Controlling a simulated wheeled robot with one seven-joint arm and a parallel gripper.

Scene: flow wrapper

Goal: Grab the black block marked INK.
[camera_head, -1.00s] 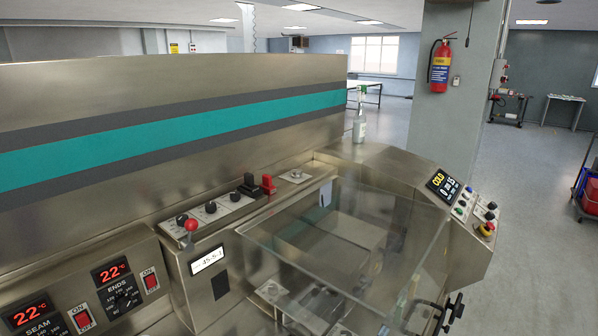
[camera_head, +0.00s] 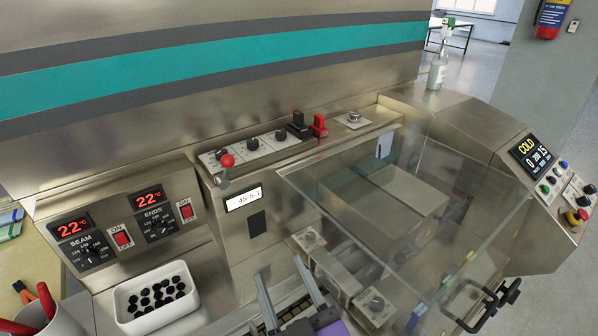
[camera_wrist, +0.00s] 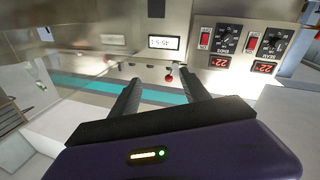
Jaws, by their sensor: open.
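A small black block (camera_head: 299,125) sits on the ledge of the machine, left of a similar red block (camera_head: 320,125). No INK marking can be read on it at this size. My gripper (camera_head: 278,270) is at the bottom of the head view, low in front of the machine and well below the black block. In the wrist view my gripper (camera_wrist: 160,82) also shows open and empty, facing the machine front, which appears upside down. I cannot make out the black block in that view.
A clear guard (camera_head: 400,220) covers the area right of my gripper. A red-knobbed lever (camera_head: 226,161) and several black knobs stand left of the block. A white tray (camera_head: 128,313) of dark pieces and a cup (camera_head: 50,322) are at lower left. A bottle (camera_head: 438,70) stands behind.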

